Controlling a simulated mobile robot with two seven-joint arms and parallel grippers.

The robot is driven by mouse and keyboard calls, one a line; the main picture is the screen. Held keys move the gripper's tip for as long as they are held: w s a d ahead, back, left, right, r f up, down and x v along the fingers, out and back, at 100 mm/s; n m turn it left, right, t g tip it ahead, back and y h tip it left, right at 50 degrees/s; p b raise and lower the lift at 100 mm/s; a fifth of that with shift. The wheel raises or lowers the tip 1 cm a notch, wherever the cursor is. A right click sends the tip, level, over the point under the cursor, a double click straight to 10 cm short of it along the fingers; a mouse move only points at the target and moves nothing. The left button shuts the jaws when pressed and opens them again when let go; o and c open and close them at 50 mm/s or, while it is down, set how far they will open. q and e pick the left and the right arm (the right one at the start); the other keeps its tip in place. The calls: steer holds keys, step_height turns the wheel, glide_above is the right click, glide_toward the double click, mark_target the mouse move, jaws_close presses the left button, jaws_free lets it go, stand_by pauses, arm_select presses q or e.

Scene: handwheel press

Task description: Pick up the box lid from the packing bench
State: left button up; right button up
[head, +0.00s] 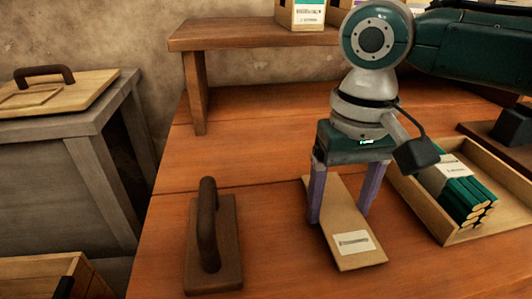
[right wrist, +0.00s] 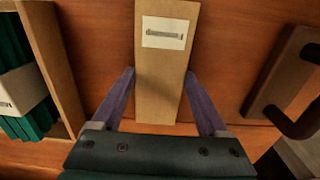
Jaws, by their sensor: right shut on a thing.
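The box lid (head: 344,232) is a long, narrow, tan cardboard piece with a white label near its front end. It is over the orange-brown packing bench (head: 270,172); I cannot tell whether it rests on the wood or is just above it. My right gripper (head: 338,217) comes down from above with its two purple fingers on either side of the lid, shut on its long edges. In the right wrist view the lid (right wrist: 163,82) runs between the fingertips (right wrist: 159,72), its label facing up. My left gripper is not in view.
A dark wooden block with an upright handle (head: 227,255) stands left of the lid. A shallow wooden tray (head: 427,212) with green sticks in a paper band is close on the right. A raised wooden shelf (head: 225,36) is behind. A grey cabinet (head: 100,165) stands left.

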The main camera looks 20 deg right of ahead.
steer(key=c, duration=0.4)
steer(key=shift+r, duration=0.1)
